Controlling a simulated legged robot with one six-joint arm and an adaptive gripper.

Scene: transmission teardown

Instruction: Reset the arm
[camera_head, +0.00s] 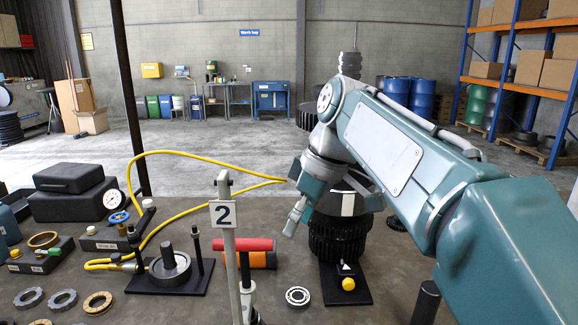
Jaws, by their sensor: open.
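My teal arm reaches in from the right side of the head view.
Black cases (70,205) sit at left.

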